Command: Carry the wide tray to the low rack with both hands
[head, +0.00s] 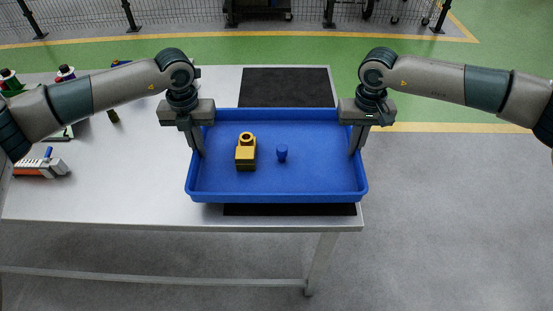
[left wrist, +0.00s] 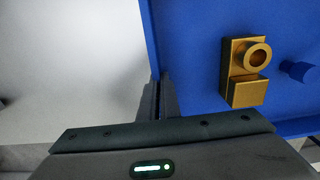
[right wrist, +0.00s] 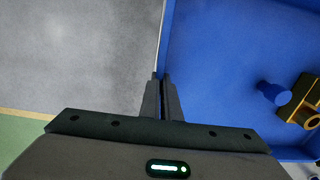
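The wide tray (head: 276,196) is blue with a raised rim and lies over a black mat on the table; I cannot tell whether it touches the mat. A brass block fitting with a round opening (head: 246,152) and a small blue plug (head: 282,153) are inside it. My left gripper (head: 201,150) is closed on the tray's left wall, which runs between its fingers in the left wrist view (left wrist: 160,88). My right gripper (head: 354,150) is closed on the tray's right wall, also seen in the right wrist view (right wrist: 161,82).
The grey table (head: 120,200) carries an orange-and-grey tool (head: 42,167) and several bottles at far left. The black mat (head: 285,88) shows behind and in front of the tray. Open grey floor (head: 460,220) lies to the right. No low rack is clearly visible.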

